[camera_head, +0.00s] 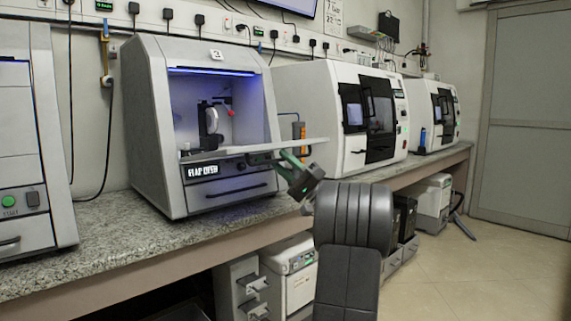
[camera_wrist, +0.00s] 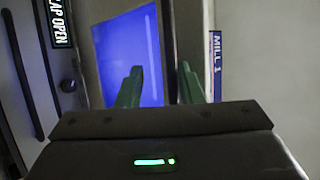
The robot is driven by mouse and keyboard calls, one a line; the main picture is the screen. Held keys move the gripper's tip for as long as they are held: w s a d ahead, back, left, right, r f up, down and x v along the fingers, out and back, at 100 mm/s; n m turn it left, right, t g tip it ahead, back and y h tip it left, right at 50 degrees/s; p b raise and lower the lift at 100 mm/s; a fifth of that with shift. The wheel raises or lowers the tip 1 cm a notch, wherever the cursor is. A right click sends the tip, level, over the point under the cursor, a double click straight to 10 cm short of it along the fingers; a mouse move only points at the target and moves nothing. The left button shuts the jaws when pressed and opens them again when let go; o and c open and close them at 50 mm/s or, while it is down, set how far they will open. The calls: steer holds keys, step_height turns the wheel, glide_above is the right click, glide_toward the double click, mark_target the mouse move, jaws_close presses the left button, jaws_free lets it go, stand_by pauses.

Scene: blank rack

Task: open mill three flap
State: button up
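The nearest full mill (camera_head: 160,130) is a grey box with a blue-lit chamber, and its display (camera_head: 203,170) reads "FLAP OPEN". Its flap (camera_head: 265,150) stands out from the front as a roughly level pale panel. A label (camera_wrist: 215,62) there reads "MILL 1".
Two more white mills, a middle one (camera_head: 325,105) and a far one (camera_head: 425,115), stand to the right on the granite counter (camera_head: 110,235). Part of another machine (camera_head: 25,150) is at the left edge. Boxes (camera_head: 300,275) stand under the counter. Tiled floor (camera_head: 470,275) is clear at right.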

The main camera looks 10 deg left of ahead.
steer(key=shift+s+d+r, duration=0.1)
steer(key=shift+r, duration=0.05)
stand_by(0.3)
steer(key=p+v, duration=0.2)
steer(key=v, duration=1.2)
steer(key=shift+p, duration=0.4)
steer(key=shift+b+x, duration=1.4)
steer(key=shift+x, duration=5.6)
steer(key=shift+d+r, duration=0.1)
